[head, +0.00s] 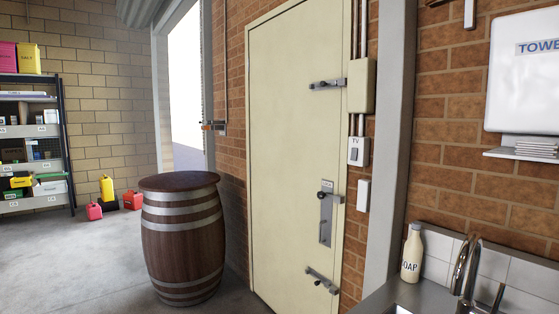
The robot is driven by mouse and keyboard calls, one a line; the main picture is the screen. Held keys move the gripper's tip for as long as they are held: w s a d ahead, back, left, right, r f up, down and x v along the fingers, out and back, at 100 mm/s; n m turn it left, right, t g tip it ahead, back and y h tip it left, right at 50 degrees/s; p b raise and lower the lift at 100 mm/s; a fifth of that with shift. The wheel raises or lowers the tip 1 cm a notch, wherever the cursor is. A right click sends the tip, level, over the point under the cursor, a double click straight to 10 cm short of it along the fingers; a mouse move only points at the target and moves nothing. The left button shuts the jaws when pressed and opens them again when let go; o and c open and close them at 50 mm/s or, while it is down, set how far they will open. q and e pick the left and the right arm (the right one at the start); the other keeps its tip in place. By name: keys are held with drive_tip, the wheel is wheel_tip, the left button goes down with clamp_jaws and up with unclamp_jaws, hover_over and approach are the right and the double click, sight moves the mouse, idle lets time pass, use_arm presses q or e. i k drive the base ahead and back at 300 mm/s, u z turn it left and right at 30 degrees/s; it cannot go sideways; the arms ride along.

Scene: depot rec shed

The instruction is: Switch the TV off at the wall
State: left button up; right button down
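A white wall switch labelled TV (357,151) is on the brick wall just right of the cream door. It has a grey rocker, and conduits run up from it to a cream box (361,86). The rocker's position is too small to tell. A second, plain white fitting (363,195) sits just below it. No television is in view. Neither of my grippers is in view.
The cream door (290,150) is shut and carries several metal bolts. A wooden barrel (183,240) stands left of it. A sink counter with a tap (465,265) and soap bottle (412,252) is at lower right. Shelves (35,145) stand far left, with open floor before them.

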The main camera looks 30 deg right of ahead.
sight(354, 151)
drive_tip(key=u, duration=0.2)
drive_tip(key=i, duration=1.45)
drive_tip(key=z, duration=0.15)
